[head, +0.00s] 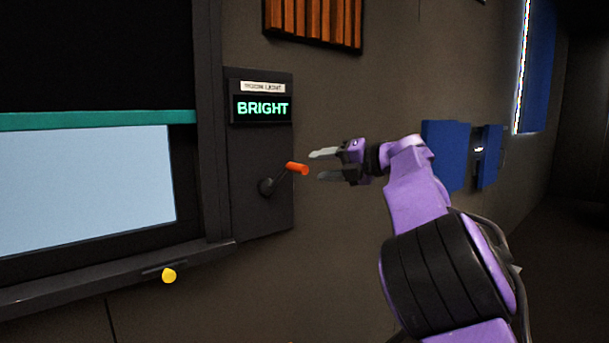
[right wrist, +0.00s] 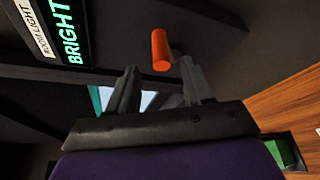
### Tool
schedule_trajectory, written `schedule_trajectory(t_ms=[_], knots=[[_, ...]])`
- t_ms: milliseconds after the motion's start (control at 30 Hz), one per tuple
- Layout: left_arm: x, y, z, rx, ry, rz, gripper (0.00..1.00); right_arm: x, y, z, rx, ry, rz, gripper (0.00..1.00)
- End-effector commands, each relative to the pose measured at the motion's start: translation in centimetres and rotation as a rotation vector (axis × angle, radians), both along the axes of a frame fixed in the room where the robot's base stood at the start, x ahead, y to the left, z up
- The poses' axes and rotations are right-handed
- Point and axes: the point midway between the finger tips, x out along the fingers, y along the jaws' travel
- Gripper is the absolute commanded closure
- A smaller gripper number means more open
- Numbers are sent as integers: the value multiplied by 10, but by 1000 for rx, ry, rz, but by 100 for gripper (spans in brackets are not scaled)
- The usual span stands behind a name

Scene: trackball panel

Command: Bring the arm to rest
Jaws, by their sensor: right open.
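My right gripper (head: 318,165) is raised in front of the wall, its two grey fingers apart and pointing left. Its fingers also show apart in the right wrist view (right wrist: 160,88), with nothing between them. A lever with an orange-red tip (head: 297,168) sticks out and up to the right from a dark wall panel (head: 263,210). The orange tip also shows in the right wrist view (right wrist: 160,50), beyond the fingers. In the head view it lies just left of the fingertips; I cannot tell the exact gap. My left gripper is not in view.
The panel display (head: 262,108) reads BRIGHT. A framed screen (head: 85,190) is at the left, with a yellow knob (head: 169,275) below it. A wooden slatted panel (head: 315,22) hangs above. Blue boxes (head: 446,153) are on the wall to the right.

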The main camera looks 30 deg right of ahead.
Motion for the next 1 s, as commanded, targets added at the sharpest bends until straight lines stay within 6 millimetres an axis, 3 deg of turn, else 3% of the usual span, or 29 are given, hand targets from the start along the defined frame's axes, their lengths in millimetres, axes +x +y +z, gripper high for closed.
schedule_trajectory(t_ms=[200,767,833,900,967,1000], knots=[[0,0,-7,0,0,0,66,-23,-14,5,0,0,-1,49],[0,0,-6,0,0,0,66,-23,-15,5,18,13,-6,49],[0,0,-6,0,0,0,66,-21,-19,10,106,19,-42,49],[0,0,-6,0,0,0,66,-17,-33,5,331,10,-100,49],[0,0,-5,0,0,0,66,-10,-46,-20,615,22,-153,49],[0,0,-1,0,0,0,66,-2,-55,-53,820,54,-201,49]])
